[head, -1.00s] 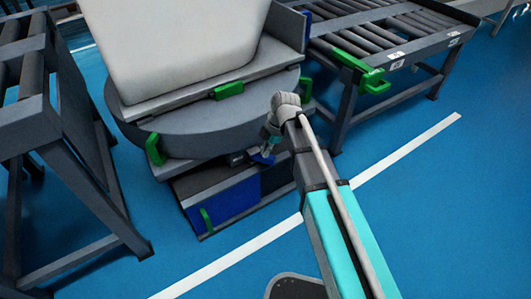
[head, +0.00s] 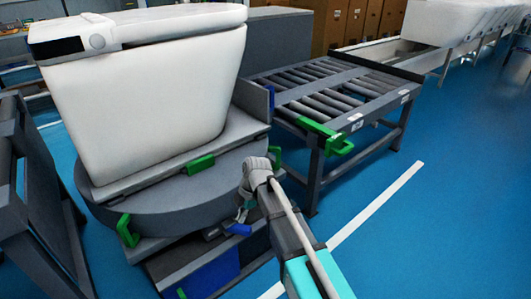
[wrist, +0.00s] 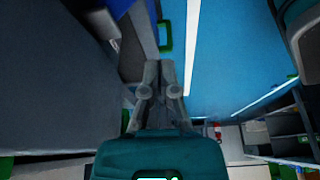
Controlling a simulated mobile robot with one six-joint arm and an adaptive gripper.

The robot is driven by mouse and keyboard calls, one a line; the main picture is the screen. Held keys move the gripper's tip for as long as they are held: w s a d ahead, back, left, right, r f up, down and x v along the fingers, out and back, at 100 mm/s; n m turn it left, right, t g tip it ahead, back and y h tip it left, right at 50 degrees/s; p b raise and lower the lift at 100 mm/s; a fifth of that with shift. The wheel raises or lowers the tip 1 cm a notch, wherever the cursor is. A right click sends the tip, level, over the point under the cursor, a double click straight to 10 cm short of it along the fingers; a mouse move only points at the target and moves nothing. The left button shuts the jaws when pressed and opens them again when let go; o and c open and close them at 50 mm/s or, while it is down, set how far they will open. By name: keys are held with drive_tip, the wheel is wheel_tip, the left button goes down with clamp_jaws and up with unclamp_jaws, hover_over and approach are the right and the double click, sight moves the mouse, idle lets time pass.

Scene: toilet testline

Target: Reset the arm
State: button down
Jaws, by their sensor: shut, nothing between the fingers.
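My arm (head: 300,250), teal and grey, reaches up from the bottom of the head view. Its light grey wrist joint (head: 257,175) is bent down in front of the round grey turntable. The fingers are not clearly visible in the head view. In the wrist view my gripper (wrist: 160,66) shows two grey fingers close together, shut and empty. A white toilet (head: 150,95) stands upright on the turntable (head: 180,205), behind and left of my wrist.
A roller conveyor (head: 335,95) with a green bracket (head: 325,137) stands right of the turntable. A dark frame (head: 45,190) stands at the left. Cardboard boxes (head: 355,20) are at the back. Blue floor (head: 455,200) with a white line is open at the right.

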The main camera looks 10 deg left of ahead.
drive_tip(key=s+d+r+m+t+h+p, duration=0.1)
drive_tip(key=s+d+r+m+p, duration=0.15)
drive_tip(key=d+m, duration=0.75)
drive_tip(key=s+d+r+m+t+h+p, duration=0.1)
drive_tip(key=d+r+m+p, duration=0.3)
drive_tip(key=d+m, duration=0.65)
drive_tip(key=s+d+r+m+t+h+p, duration=0.15)
drive_tip(key=d+r+m+p, duration=0.35)
drive_tip(key=d, duration=0.9)
wheel_tip(320, 180, up, 35)
drive_tip(key=p, duration=3.6)
drive_tip(key=shift+s+m+g, duration=0.35)
drive_tip(key=shift+s+m, duration=0.05)
drive_tip(key=shift+m, duration=0.05)
drive_tip(key=shift+a+y, duration=0.1)
drive_tip(key=shift+y, duration=0.15)
